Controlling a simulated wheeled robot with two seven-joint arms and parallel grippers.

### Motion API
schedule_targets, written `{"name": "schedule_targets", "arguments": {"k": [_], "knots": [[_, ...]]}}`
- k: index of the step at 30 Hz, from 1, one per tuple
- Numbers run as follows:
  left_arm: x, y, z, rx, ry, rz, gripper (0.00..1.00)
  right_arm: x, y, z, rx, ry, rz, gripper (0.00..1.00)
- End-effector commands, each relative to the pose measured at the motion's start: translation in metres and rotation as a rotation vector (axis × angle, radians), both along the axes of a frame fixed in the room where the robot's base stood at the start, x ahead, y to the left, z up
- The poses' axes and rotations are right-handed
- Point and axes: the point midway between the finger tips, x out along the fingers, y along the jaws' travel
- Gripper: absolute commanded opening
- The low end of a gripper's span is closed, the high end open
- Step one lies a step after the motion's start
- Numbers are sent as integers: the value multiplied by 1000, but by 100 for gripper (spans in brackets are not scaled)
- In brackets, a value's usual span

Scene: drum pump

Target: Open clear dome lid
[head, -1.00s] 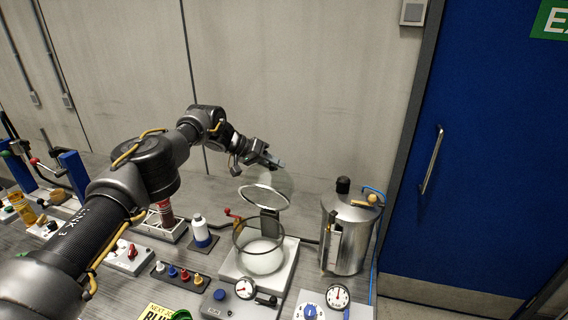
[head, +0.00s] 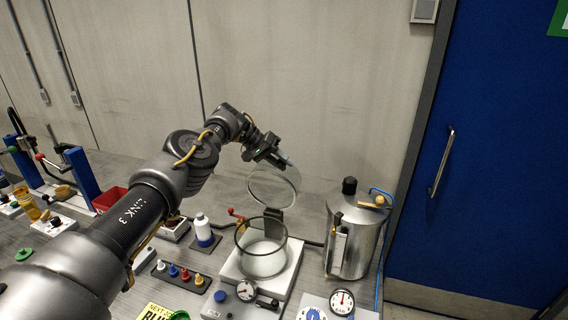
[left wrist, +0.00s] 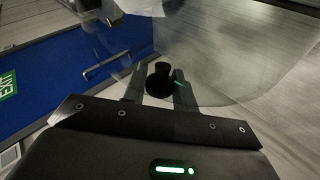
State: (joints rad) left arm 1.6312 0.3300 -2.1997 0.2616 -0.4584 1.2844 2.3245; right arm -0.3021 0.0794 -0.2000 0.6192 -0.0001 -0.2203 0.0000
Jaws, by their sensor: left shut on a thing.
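The clear dome lid (head: 274,188) stands swung up, nearly upright, on a dark hinge at the back of the glass vessel (head: 262,254). The vessel sits on a white base, its round mouth uncovered. My left gripper (head: 284,161) is behind and above the lid, shut on its knob. In the left wrist view the black knob (left wrist: 158,80) sits between the two fingers, and the clear dome (left wrist: 235,60) spreads out beyond it. My right gripper is in neither view.
A steel canister (head: 353,235) stands close on the right of the vessel. A white-and-blue bottle (head: 203,231) stands to the left. Gauges and a row of coloured knobs (head: 178,273) lie in front. The wall is behind the bench.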

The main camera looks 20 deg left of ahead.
Motion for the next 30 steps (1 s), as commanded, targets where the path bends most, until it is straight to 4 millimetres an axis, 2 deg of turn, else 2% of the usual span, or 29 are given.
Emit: {"name": "schedule_targets", "arguments": {"k": [6,7,12,22,30], "knots": [[-1,-1,-3,-1,7,0,0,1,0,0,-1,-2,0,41],[-1,-1,-3,-2,8,0,29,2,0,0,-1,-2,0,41],[-1,0,-2,-2,6,1,49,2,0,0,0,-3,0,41],[-2,5,2,-1,2,3,49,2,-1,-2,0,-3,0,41],[-15,37,31,0,1,4,49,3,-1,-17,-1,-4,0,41]]}}
